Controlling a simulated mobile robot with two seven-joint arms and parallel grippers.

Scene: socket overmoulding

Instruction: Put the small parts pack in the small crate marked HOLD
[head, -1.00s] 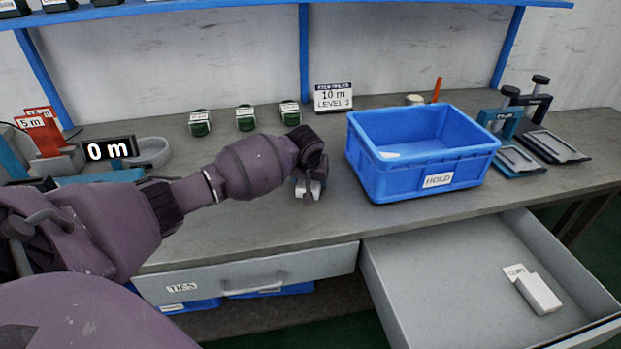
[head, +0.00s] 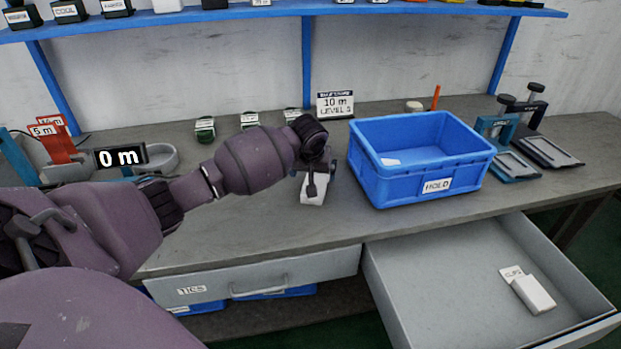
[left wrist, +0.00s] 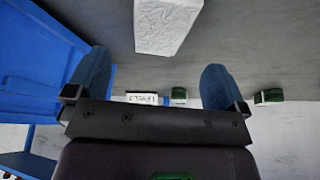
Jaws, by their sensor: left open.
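A small white pack (head: 313,193) stands out on the grey bench just under my left gripper (head: 318,174), left of the crate. In the left wrist view the white, crinkled pack (left wrist: 168,24) lies just beyond the fingertips, between their lines. My left gripper also shows there (left wrist: 156,82) with its blue fingers wide apart and nothing between them. The blue crate marked HOLD (head: 376,187) stands on the bench to the right of the gripper. My right gripper is out of view.
An open grey drawer (head: 420,285) holds a white box (head: 533,293) with a CLIPS card. Clamp-like tools (head: 520,150) stand right of the crate. Bench between gripper and front edge is clear.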

